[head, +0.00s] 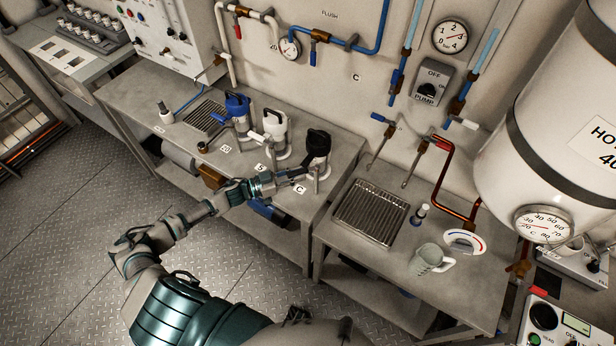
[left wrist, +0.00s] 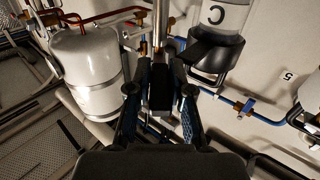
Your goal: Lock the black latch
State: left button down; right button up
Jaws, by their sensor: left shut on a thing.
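The black-topped unit marked C (head: 318,143) stands at the right end of the left bench. Its black cap (left wrist: 209,55) and white body appear upside down at the upper right of the left wrist view. My left gripper (head: 284,178) reaches to the front of this unit. In the left wrist view its two fingers (left wrist: 159,108) are closed on a dark block, seemingly the black latch (left wrist: 158,94), with a metal post beyond it. The fingers hide part of it, so I cannot tell the latch's exact position. My right gripper is not in view.
A white-topped unit (head: 275,125) and a blue-topped unit (head: 237,105) stand left of the black one. On the right bench are a drain grate (head: 370,212), a small bottle (head: 420,214) and a pale jug (head: 428,259). A large white tank (head: 545,125) hangs at right.

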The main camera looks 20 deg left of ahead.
pick_arm(q)
jog(key=shift+w+a+m+g+h+b, duration=0.15)
jog(key=shift+m+g+h+b, duration=0.15)
jog(key=shift+g, duration=0.1)
jog(key=c, duration=1)
grip_release()
jog(key=shift+c, duration=0.2)
